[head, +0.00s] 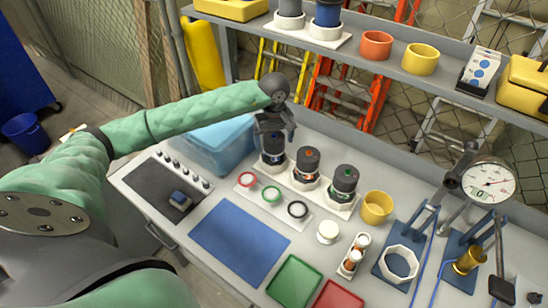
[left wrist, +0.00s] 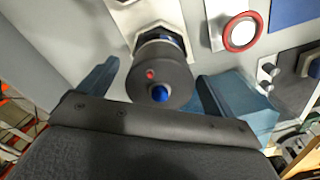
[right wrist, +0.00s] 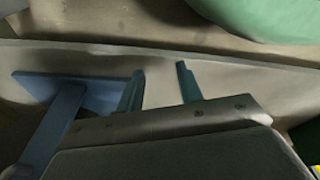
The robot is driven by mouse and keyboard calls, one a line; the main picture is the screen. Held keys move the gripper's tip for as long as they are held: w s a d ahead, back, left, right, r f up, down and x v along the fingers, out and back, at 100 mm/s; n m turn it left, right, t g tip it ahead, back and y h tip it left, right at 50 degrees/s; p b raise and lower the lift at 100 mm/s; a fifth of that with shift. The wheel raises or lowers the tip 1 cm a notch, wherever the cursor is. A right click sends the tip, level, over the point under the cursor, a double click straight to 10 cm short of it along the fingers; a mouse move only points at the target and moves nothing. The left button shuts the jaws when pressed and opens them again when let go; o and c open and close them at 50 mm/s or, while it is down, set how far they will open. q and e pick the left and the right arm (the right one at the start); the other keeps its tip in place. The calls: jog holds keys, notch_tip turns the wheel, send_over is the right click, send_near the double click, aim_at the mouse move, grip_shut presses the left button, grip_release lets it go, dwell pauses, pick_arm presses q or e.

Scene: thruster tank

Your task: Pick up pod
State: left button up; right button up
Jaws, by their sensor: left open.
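Three dark, black-capped pods stand upright in white hexagonal seats at the back of the bench. The left pod (head: 273,157) has a blue button, which shows in the left wrist view (left wrist: 160,70). My left gripper (head: 274,134) is open over the left pod. In the left wrist view its fingers (left wrist: 155,92) lie on either side of the pod's cap, with gaps visible. My right gripper (right wrist: 161,72) is open and empty in the right wrist view.
A blue translucent bin (head: 215,145) stands left of the pods. Red, green and black rings lie on a white plate (head: 262,207) in front. A yellow cup (head: 376,207) is to the right. A shelf (head: 350,55) runs above the back. A blue mat (head: 240,242) lies bare.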

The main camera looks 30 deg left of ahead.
pick_arm(q)
notch_tip(320, 180, down, 3)
jog(key=shift+f+p, duration=0.15)
jog(key=shift+p, duration=0.7)
pick_arm(e)
jog(key=s, duration=0.1)
jog(key=s+f, duration=0.1)
jog(key=s, duration=0.1)
jog(key=s+d, duration=0.1)
jog(key=shift+s+d+f, duration=0.1)
jog(key=shift+s+f, duration=0.2)
jog(key=shift+s, duration=0.05)
pick_arm(q)
jog(key=c, duration=1.6)
jog(key=shift+c, duration=0.2)
pick_arm(e)
jog(key=shift+f, duration=0.1)
